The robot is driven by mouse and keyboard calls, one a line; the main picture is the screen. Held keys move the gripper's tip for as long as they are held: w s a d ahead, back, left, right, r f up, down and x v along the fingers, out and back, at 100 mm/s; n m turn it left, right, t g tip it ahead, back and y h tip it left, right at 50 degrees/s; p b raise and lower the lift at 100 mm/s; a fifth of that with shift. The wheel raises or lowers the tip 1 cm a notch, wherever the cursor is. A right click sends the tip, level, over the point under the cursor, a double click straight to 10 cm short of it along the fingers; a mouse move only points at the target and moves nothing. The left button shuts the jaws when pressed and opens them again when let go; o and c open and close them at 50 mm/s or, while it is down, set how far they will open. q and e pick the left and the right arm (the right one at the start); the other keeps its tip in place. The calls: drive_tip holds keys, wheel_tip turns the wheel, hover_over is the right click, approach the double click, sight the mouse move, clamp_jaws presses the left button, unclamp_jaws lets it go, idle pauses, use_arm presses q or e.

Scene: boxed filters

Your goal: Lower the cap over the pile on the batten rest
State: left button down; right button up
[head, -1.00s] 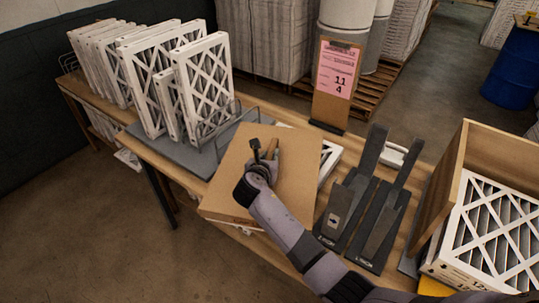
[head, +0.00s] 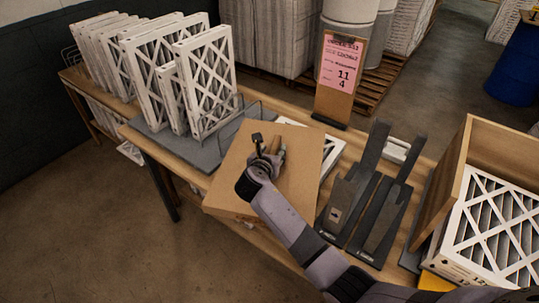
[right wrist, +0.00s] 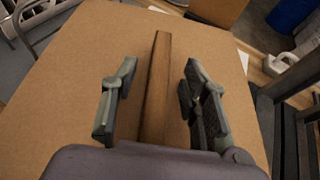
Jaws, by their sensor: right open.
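The cap is a flat brown board (head: 302,170) with a wooden bar handle (right wrist: 156,95) standing along its top. It lies roughly level at the middle of the bench. A white-framed filter (head: 329,147) shows beyond its far right edge, and something white shows below its near edge. The cap hides most of what is under it, so I cannot tell whether it touches the pile. My right gripper (head: 267,163) is over the cap. In the right wrist view its fingers (right wrist: 158,78) are open on either side of the bar, with gaps on both sides. My left gripper is out of view.
Upright filters stand in a wire rack (head: 212,123) on a grey mat at left. A pink-sheeted clipboard stand (head: 340,85) is behind the cap. Dark angled stands (head: 372,195) are close to the right. A wooden box (head: 440,190) with filters is at far right.

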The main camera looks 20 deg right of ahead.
drive_tip(key=v, duration=1.1)
drive_tip(key=shift+s+a+r, duration=0.1)
drive_tip(key=shift+s+a, duration=0.1)
drive_tip(key=shift+s, duration=0.1)
